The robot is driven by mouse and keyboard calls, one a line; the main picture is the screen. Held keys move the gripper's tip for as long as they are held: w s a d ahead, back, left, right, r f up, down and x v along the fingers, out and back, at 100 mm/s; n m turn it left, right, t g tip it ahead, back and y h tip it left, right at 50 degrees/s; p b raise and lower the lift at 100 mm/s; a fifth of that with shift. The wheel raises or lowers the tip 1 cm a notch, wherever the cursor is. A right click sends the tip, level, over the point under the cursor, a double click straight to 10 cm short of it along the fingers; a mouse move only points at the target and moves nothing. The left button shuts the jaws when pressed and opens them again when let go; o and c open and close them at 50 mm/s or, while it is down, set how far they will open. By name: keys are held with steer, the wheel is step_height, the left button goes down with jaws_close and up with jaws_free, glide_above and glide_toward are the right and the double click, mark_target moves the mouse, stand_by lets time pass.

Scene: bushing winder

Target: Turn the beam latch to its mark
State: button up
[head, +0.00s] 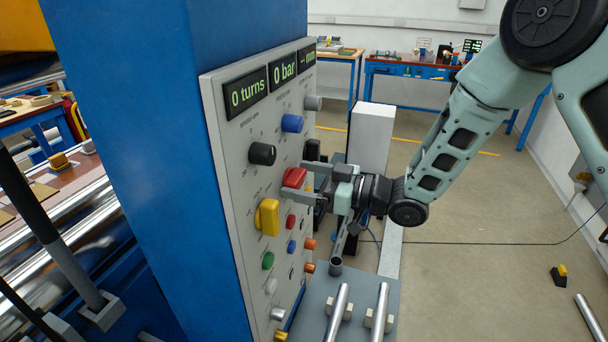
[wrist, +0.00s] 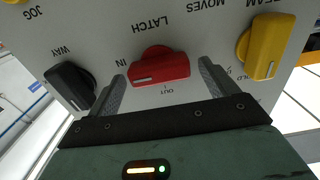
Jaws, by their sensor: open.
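The latch knob (wrist: 160,67) is red and elongated, on the grey control panel (head: 232,150). In the wrist view its label LATCH reads upside down, with IN at its left and OUT below it. Its pale pointer line is at its left end, on the IN side. The red knob also shows in the head view (head: 294,177). My gripper (wrist: 162,72) is open, with one finger on each side of the red knob and a visible gap at each side. In the head view my gripper (head: 297,182) reaches the panel from the right.
A yellow knob (wrist: 264,46) is close to the right finger and a black knob (wrist: 70,86) is left of the left finger. Several other knobs and buttons crowd the panel. A grey bench with metal bars (head: 318,300) stands below my gripper.

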steer(key=c, duration=1)
